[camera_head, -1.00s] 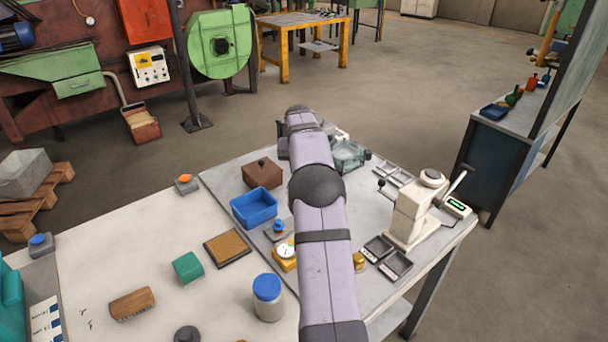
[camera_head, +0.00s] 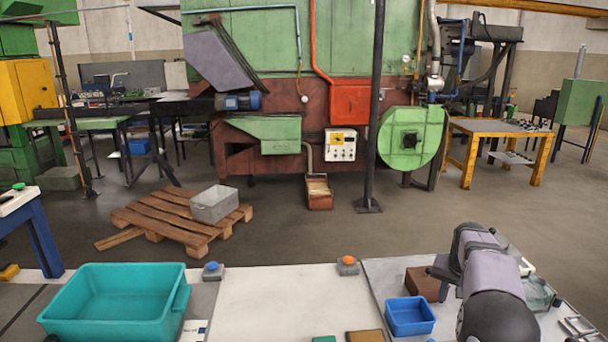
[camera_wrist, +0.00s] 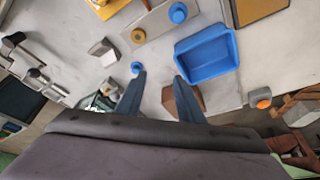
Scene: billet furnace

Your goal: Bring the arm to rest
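The brown block (camera_head: 422,283) stands behind the tray and is partly hidden by a finger in the wrist view.
A teal bin (camera_head: 115,303) stands at the left of the bench. An orange button (camera_head: 348,262) and a blue button (camera_head: 212,270) sit along the far bench edge. The pale bench top (camera_head: 270,300) between bin and tray is mostly clear. A glass container (camera_head: 538,294) stands right of my arm.

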